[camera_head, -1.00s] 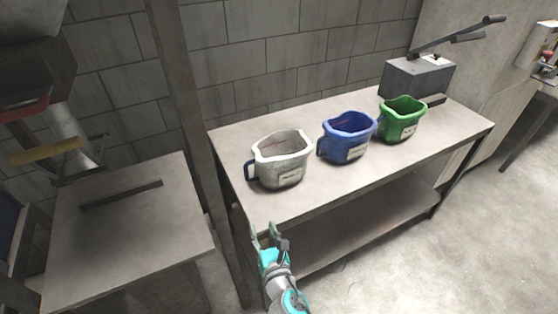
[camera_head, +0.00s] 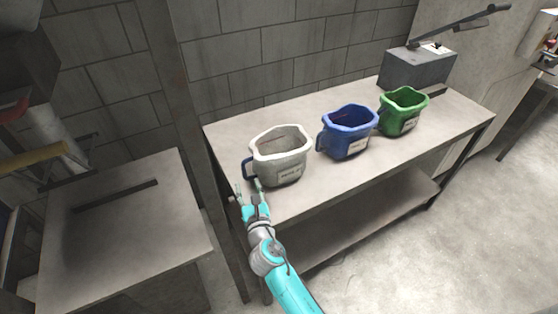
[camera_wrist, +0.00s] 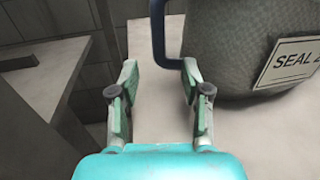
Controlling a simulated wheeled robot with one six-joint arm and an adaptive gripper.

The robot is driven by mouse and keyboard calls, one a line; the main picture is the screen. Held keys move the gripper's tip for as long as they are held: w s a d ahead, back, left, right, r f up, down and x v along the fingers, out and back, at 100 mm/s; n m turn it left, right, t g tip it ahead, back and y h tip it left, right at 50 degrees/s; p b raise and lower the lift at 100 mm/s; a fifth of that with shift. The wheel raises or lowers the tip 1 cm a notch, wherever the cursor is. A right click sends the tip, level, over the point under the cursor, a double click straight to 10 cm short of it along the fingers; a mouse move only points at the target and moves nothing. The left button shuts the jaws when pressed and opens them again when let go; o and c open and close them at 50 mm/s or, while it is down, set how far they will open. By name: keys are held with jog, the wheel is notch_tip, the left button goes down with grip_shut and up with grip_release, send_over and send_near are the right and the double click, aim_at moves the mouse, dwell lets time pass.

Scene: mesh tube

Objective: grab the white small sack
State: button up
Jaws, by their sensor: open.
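The white small sack (camera_head: 281,160) stands upright and open-topped at the left end of the table, with a label on its front and a dark handle (camera_head: 248,168) on its left side. In the wrist view the sack (camera_wrist: 232,50) fills the upper right, and its handle (camera_wrist: 158,38) hangs just ahead of the fingers. My gripper (camera_head: 249,187) is open and empty at the table's front left edge, close to the handle. In the wrist view both fingers of my gripper (camera_wrist: 158,80) are apart with nothing between them. I cannot tell whether a fingertip touches the handle.
A blue sack (camera_head: 347,134) and a green sack (camera_head: 403,112) stand to the right on the same table (camera_head: 335,178). A grey box with a lever (camera_head: 418,68) is at the back right. A lower table (camera_head: 125,225) and a post (camera_head: 190,130) are at left.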

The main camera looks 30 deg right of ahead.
aim_at(245, 179)
jog(key=shift+w+d, duration=0.2)
jog(key=shift+w, duration=1)
jog(key=shift+w+d, duration=0.2)
jog(key=shift+w, duration=0.95)
jog(key=shift+c, duration=0.2)
grip_shut()
